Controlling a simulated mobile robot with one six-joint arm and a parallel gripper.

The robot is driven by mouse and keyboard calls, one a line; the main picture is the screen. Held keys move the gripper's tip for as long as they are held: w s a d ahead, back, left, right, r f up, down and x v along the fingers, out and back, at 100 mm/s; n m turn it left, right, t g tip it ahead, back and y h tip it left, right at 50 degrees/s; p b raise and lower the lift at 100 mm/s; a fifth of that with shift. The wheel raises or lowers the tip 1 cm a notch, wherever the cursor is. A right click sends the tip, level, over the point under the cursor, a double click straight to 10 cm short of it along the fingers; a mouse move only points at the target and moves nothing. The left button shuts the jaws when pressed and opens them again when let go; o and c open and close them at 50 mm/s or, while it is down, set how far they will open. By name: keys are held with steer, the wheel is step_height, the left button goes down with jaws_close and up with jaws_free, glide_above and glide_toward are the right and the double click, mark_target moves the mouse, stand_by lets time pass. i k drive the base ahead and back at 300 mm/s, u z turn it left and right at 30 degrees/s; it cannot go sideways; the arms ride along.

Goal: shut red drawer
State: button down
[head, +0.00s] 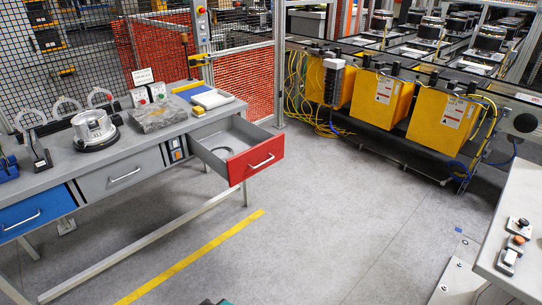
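The red drawer (257,160) is at the right end of the grey workbench (150,129). It is pulled well out, and its grey inside shows, with a small dark curved item (222,151) in it. A pale bar handle (262,161) runs across its red front. My gripper is not in view, so its state does not show.
A blue drawer (35,214) and a grey drawer (122,176) are closed in the same bench. Open floor (300,235) lies before the red drawer. A table corner with buttons (512,245) juts in at right. Yellow boxes (442,118) with cables stand behind.

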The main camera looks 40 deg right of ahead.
mark_target(255, 148)
steer(key=z, duration=0.1)
steer(key=i, duration=0.95)
steer(key=u, duration=0.1)
